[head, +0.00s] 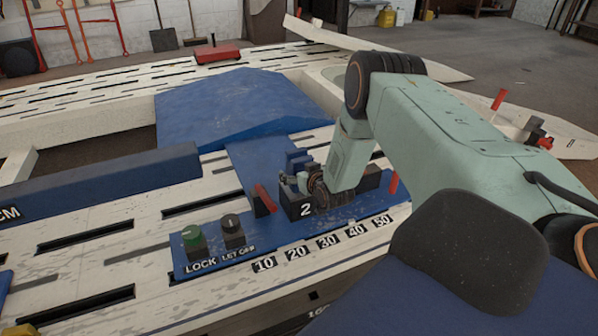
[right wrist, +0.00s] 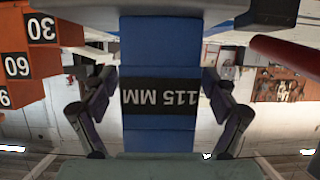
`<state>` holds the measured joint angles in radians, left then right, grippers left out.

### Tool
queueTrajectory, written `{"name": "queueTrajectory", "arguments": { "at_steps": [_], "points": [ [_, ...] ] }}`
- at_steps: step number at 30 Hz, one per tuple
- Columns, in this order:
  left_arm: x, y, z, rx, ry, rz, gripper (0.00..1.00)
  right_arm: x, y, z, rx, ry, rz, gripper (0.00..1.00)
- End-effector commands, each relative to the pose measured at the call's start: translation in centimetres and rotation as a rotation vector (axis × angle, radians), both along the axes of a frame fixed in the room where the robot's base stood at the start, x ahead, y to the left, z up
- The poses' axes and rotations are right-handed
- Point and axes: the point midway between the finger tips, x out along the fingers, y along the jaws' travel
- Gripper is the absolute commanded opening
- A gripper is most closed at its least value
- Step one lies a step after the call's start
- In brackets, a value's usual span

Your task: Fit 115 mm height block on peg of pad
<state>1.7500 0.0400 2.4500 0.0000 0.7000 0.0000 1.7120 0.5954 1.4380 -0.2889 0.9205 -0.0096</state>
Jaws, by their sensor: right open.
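In the right wrist view a blue block (right wrist: 160,55) with a dark band reading "115 MM", upside down in the picture, fills the middle. My right gripper (right wrist: 160,82) is open, with one finger on each side of this block. I cannot tell whether the fingers touch it. The arm and gripper hide part of the rack. I cannot make out the pad's peg. My left gripper is not in view.
Red levers (head: 265,198) stand beside the blocks. Orange numbered blocks (right wrist: 28,66) and a red bar (right wrist: 285,55) flank the right wrist view.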

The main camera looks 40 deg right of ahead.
Motion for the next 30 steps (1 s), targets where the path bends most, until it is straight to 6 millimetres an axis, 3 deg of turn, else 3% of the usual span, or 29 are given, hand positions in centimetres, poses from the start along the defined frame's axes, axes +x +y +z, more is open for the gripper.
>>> {"name": "queueTrajectory", "arguments": {
  "at_steps": [8, 24, 30],
  "points": [
    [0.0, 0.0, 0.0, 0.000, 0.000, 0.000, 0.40, -1.1, 0.2, 0.2, 0.004, 0.005, -0.003, 0.86],
    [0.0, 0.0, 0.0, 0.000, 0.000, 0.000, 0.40, -8.2, 2.6, 3.5, 0.007, 0.000, -0.004, 0.86],
    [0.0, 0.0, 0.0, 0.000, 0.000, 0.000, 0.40, -10.0, 3.0, 4.3, 0.002, -0.001, -0.003, 0.86]
  ]
}}
